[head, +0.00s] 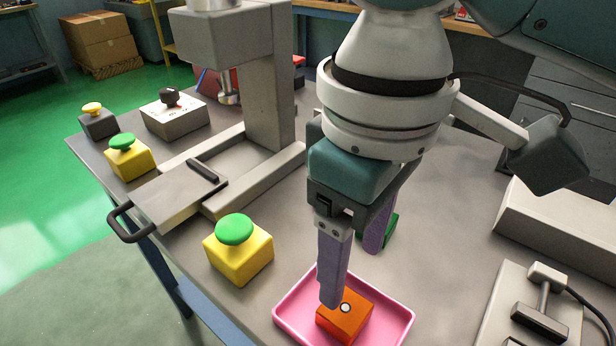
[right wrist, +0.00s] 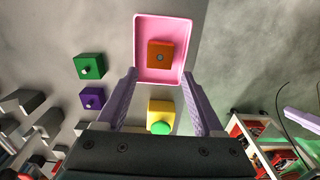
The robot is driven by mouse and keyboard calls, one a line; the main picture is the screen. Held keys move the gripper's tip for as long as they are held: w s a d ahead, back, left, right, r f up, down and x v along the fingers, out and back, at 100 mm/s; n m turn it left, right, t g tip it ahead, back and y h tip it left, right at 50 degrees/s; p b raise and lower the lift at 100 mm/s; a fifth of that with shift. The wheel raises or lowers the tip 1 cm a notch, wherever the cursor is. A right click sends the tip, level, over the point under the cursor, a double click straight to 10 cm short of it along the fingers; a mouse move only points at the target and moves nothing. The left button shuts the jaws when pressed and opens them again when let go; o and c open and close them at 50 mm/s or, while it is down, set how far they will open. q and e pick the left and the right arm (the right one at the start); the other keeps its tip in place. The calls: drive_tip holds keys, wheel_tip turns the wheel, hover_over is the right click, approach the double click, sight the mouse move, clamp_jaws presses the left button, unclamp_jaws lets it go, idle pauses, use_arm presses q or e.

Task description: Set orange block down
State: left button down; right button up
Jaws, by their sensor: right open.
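An orange block (head: 344,318) with a pale round spot on top rests in the pink tray (head: 296,310) at the lower middle of the head view. The right wrist view shows the same orange block (right wrist: 160,58) inside the pink tray (right wrist: 165,26), apart from both fingers. My right gripper (head: 352,279) is open and empty over the tray, its purple fingers pointing down. In the head view one finger overlaps the back of the block; the wrist view (right wrist: 159,72) shows the fingers spread wide.
A yellow box with a green button (head: 238,252) stands left of the tray. A green block (head: 390,231) is partly hidden behind my right gripper; a purple block (right wrist: 92,98) shows in the wrist view. A grey press (head: 268,90) stands behind. A fixture (head: 535,310) lies right.

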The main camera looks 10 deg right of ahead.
drive_tip(key=s+a+m+t+y, duration=0.1)
drive_tip(key=s+a+t+y, duration=0.1)
drive_tip(key=s+a+y, duration=0.25)
drive_tip(key=s+d+m, duration=0.1)
drive_tip(key=s+d+f+h, duration=0.1)
drive_tip(key=d, duration=0.1)
drive_tip(key=s+d+f+m+t, duration=0.1)
drive_tip(key=d, duration=0.1)
drive_tip(key=shift+m, duration=0.3)
drive_tip(key=s+d+h, duration=0.1)
drive_tip(key=d, duration=0.2)
drive_tip(key=s+d+f+m+h, duration=0.1)
drive_tip(key=s+d, duration=0.1)
drive_tip(key=d, duration=0.1)
drive_tip(key=s+d+m+h, duration=0.1)
drive_tip(key=d, duration=0.2)
drive_tip(key=shift+s+f+t, duration=0.2)
drive_tip(key=shift+s+t, duration=0.1)
drive_tip(key=shift+s, duration=0.05)
drive_tip(key=shift+r+p, duration=0.1)
drive_tip(key=shift+p, duration=0.2)
wheel_tip(320, 180, up, 46)
drive_tip(key=p, duration=4.6)
drive_tip(key=shift+r, duration=0.15)
drive_tip(key=shift+a, duration=0.1)
